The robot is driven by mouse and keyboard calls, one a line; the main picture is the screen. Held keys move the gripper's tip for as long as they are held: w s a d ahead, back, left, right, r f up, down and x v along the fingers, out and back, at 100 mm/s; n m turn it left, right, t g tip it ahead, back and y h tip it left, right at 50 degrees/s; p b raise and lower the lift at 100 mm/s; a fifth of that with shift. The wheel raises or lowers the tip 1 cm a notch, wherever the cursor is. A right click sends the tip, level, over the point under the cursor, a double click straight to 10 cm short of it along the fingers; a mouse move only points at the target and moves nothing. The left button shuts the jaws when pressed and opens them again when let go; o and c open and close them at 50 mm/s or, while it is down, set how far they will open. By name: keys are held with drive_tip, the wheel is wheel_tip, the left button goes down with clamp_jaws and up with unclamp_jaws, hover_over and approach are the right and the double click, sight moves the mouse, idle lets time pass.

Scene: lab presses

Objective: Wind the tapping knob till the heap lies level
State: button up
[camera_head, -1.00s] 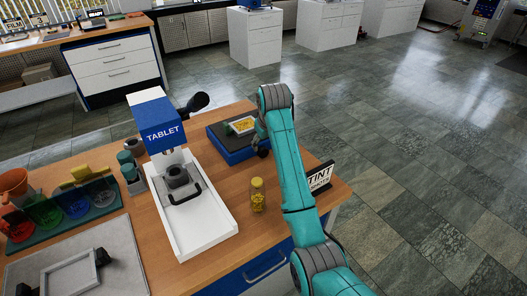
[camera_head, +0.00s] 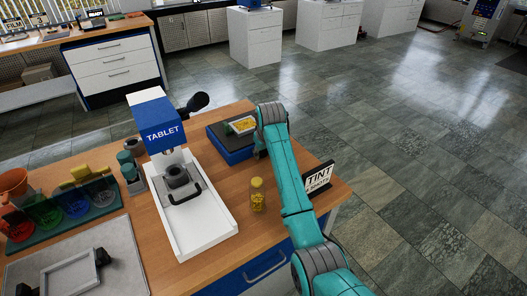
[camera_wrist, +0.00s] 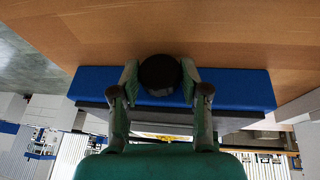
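The tapping device is a blue box with a dark top (camera_head: 228,137) on the wooden table, right of the tablet press. A small tray of yellow heap (camera_head: 243,125) sits on its top; whether the heap is level is too small to tell. The black round tapping knob (camera_wrist: 160,75) shows in the wrist view on the blue front face (camera_wrist: 240,88). My gripper (camera_wrist: 160,80) has one finger on each side of the knob, and both appear to touch it. In the head view my arm hides the knob and fingertips.
The white tablet press (camera_head: 190,215) stands to the left. A yellow-filled jar (camera_head: 257,195) stands on the table left of my arm. A TINT sign (camera_head: 319,178) stands close on its right.

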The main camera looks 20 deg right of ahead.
drive_tip(key=c, duration=0.5)
drive_tip(key=shift+o, duration=0.2)
drive_tip(key=shift+d+y, duration=0.25)
drive_tip(key=shift+y, duration=0.65)
drive_tip(key=shift+w+m+g+y, duration=0.1)
drive_tip(key=shift+m+g+y, duration=0.45)
drive_tip(key=shift+y, duration=0.65)
drive_tip(key=o, duration=1.1)
drive_tip(key=shift+r, duration=0.15)
drive_tip(key=v, duration=1.2)
